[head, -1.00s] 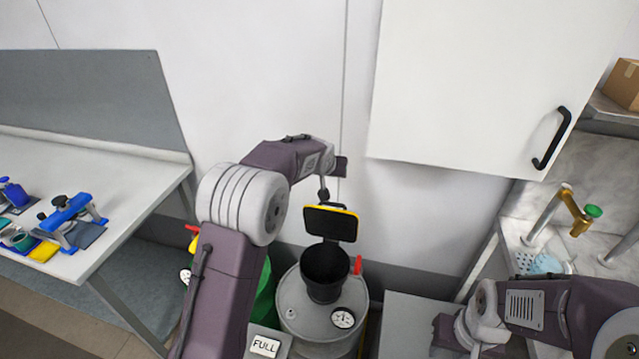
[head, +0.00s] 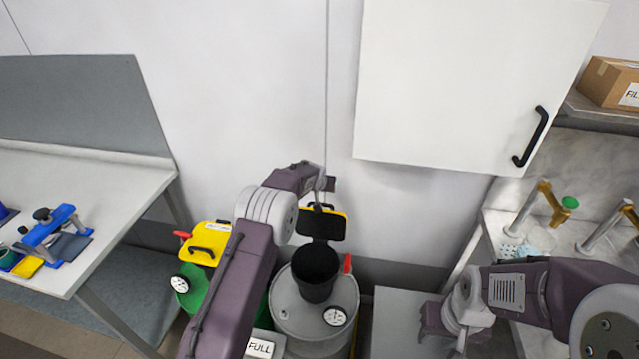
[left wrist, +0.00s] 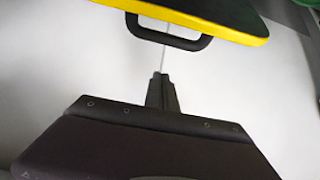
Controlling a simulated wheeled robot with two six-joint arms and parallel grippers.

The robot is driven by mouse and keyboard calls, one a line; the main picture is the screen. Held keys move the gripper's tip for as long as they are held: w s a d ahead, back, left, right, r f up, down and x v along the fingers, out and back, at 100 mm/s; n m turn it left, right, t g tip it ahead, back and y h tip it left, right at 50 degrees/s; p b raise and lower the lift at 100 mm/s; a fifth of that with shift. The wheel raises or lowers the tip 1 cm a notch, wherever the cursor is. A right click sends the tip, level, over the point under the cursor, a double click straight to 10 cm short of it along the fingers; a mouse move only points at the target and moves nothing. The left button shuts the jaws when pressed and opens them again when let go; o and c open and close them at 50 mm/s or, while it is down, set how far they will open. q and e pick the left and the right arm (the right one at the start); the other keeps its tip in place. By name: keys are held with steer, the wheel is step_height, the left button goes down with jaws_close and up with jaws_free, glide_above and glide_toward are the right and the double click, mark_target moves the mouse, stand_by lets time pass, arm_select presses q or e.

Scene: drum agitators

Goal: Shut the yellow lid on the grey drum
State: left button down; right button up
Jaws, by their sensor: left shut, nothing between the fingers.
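The grey drum (head: 288,314) stands at the lower middle, with a dark open funnel-like mouth (head: 316,270) on top. Its yellow lid (head: 321,225) stands open behind the mouth, dark inner face towards me with a thin yellow rim. My left gripper reaches over from the left to just behind the lid, its tips mostly hidden in the head view. In the left wrist view its fingers (left wrist: 162,92) are shut and empty, just short of the lid's black handle (left wrist: 168,38); contact is unclear. My right gripper (head: 452,338) is low at the right, its fingers unclear.
A green drum (head: 194,290) with a shut yellow lid (head: 204,243) stands left of the grey drum, partly behind my left arm. A red lever (head: 348,264) sits beside the mouth. A white cabinet (head: 450,85) hangs above right. A workbench (head: 110,205) is at left.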

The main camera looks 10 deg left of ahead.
mark_target(321, 220)
arm_select(q)
steer(key=s, duration=0.1)
steer(key=s+f, duration=0.1)
steer(key=s+f+b, duration=0.1)
steer(key=shift+s, duration=0.3)
